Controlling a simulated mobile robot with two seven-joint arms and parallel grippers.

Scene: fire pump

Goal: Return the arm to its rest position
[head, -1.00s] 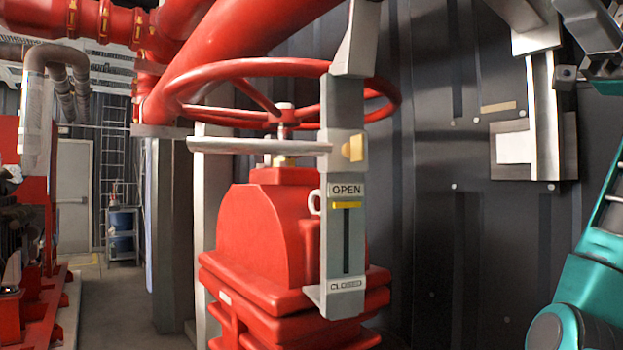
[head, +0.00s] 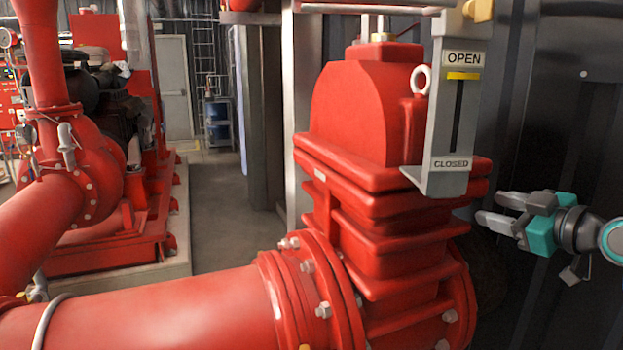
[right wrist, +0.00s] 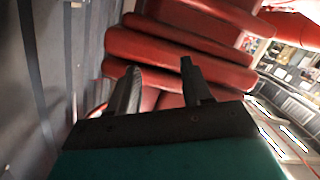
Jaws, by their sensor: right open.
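My right gripper (head: 497,210) is at the right of the head view, with grey fingers and a teal body. It is open and empty, its fingers pointing left toward the red valve body (head: 380,205). In the head view a gap seems to lie between the fingertips and the valve; contact cannot be seen. In the right wrist view the two dark fingers (right wrist: 162,82) stand apart with the red ribbed valve body (right wrist: 180,50) beyond them. My left gripper does not show.
A grey indicator plate (head: 450,120) marked OPEN and CLOSED stands on the valve, its yellow marker near OPEN. A large red pipe (head: 160,310) crosses the front. A dark wall (head: 560,120) is close behind my right gripper. Open floor (head: 225,200) lies back left.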

